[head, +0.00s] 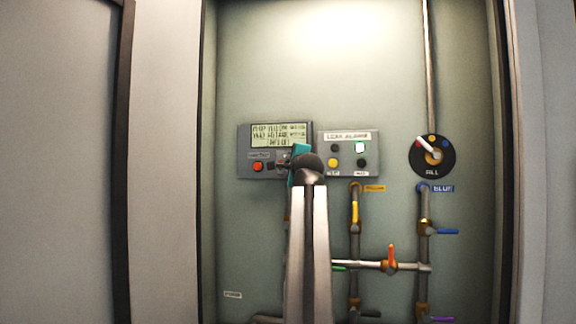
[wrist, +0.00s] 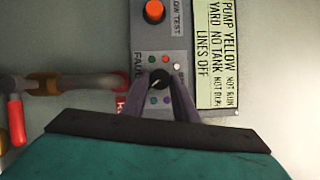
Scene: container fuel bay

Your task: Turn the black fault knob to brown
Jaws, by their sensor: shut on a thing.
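The black fault knob (wrist: 159,78) sits on the grey panel (wrist: 160,42) in the wrist view, beside the sideways "FAULT" lettering. Small coloured dots ring it, among them a green, a white and a purple one; I cannot make out a brown one. My gripper (wrist: 161,84) is shut on the knob, one finger on each side. The knob's pointer is too small to read. In the head view my wrist and the teal gripper body (head: 299,151) cover the knob's part of the panel (head: 246,142).
An orange button (wrist: 154,11) and a lit text display (wrist: 217,54) share the panel. To the right are the leak alarm box (head: 348,137) and a round black selector (head: 444,164). Pipes with coloured valve handles (head: 391,255) run below.

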